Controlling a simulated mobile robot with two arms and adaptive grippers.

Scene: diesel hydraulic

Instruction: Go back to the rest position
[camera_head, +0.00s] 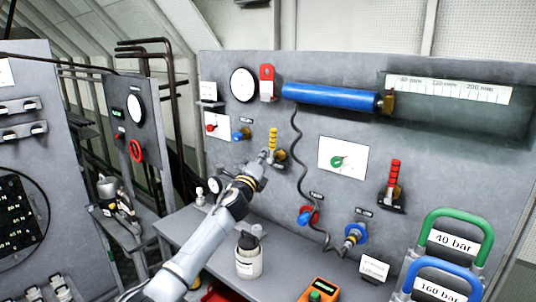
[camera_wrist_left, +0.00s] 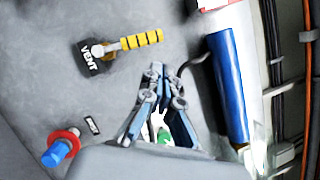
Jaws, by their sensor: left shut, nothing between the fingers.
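My left arm reaches in from the bottom left in the head view, up to the grey upright panel (camera_head: 350,120). My left gripper (camera_head: 268,156) is just below the yellow-handled vent lever (camera_head: 273,138). In the left wrist view the left gripper (camera_wrist_left: 157,70) has its fingertips together, with nothing between them. The vent lever (camera_wrist_left: 140,40) shows there beyond the fingertips, apart from them, with its black VENT label. My right gripper is not in view.
A blue cylinder (camera_head: 330,97), a red-handled lever (camera_head: 394,180) and a blue knob (camera_head: 355,234) are on the panel. The shelf below holds a white container (camera_head: 248,262) and an orange device (camera_head: 318,291). Green (camera_head: 455,232) and blue (camera_head: 440,278) handled blocks stand at right.

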